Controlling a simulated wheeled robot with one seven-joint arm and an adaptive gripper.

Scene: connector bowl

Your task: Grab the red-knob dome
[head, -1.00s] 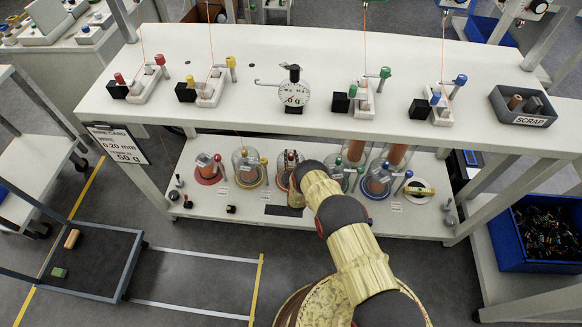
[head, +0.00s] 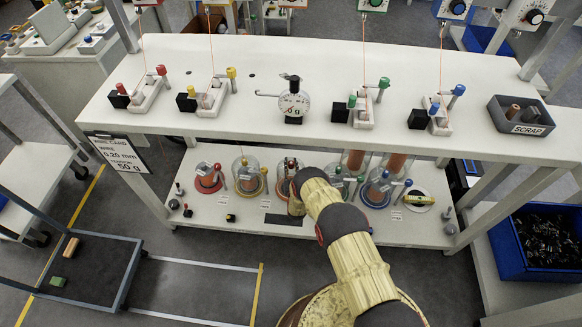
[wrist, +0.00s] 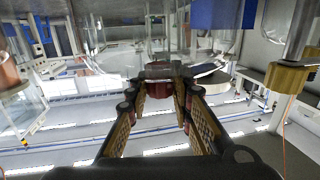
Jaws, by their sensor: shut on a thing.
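My gripper (wrist: 160,95) is shut on a dark red knob (wrist: 158,70), which sits between its two fingertips in the wrist view. In the head view my gripper (head: 293,192) reaches under the upper shelf to the middle of the lower shelf. The clear dome there (head: 284,180) has an orange-red base and a dark red top, and is partly hidden by my arm. Whether its base touches the shelf cannot be told. Another clear dome (head: 207,178), with a red base and a red-tipped post beside it, stands at the left.
A yellow-marked dome (head: 247,181) stands just left of my gripper; a blue-based dome (head: 376,190) stands to the right. The upper shelf (head: 240,120) overhangs them. A black scrap bin (head: 521,114) is on it. A blue bin (head: 548,240) stands at the right.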

